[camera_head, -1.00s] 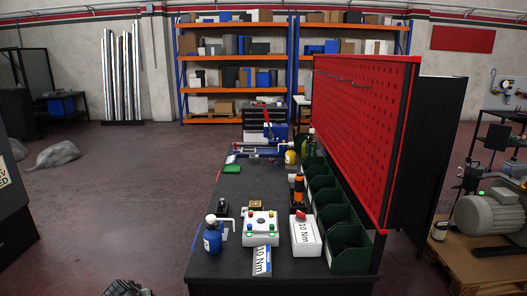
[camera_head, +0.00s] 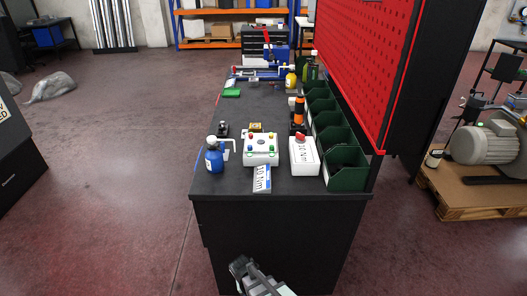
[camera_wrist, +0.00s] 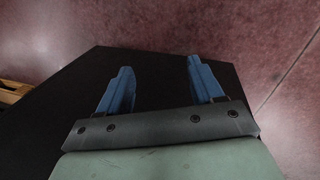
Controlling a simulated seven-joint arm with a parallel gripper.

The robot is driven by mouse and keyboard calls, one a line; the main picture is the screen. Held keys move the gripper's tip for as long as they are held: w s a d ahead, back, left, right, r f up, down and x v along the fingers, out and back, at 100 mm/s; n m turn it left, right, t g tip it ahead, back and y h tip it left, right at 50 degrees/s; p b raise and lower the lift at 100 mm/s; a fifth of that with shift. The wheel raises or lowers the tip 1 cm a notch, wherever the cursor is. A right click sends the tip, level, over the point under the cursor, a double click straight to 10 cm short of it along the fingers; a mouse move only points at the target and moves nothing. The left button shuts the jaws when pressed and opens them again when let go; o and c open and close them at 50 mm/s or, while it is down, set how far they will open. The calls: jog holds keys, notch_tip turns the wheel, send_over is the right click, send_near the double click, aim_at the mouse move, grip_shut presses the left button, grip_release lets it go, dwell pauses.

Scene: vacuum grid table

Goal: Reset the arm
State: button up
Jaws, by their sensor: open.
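My gripper (camera_wrist: 160,82) is open and empty in the wrist view. Its two blue fingers stand well apart, with dark bench surface and reddish floor behind them. In the head view part of my arm's end (camera_head: 258,278) shows at the bottom, in front of the bench's near face and below its top. The fingertips cannot be made out there.
A red pegboard (camera_head: 355,60) rises on the right.

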jog(key=s+d+f+m+g+y, duration=0.1)
jog(key=s+d+f+g, duration=0.2)
jog(key=s+d, duration=0.7)
jog(key=s+d+f+m+g+y, duration=0.1)
jog(key=s+d+f+g, duration=0.2)
jog(key=s+d, duration=0.6)
jog(key=s+g, duration=0.1)
jog(key=s, duration=0.3)
jog(key=shift+s+d+f, duration=0.25)
jog(key=shift+d+f, duration=0.1)
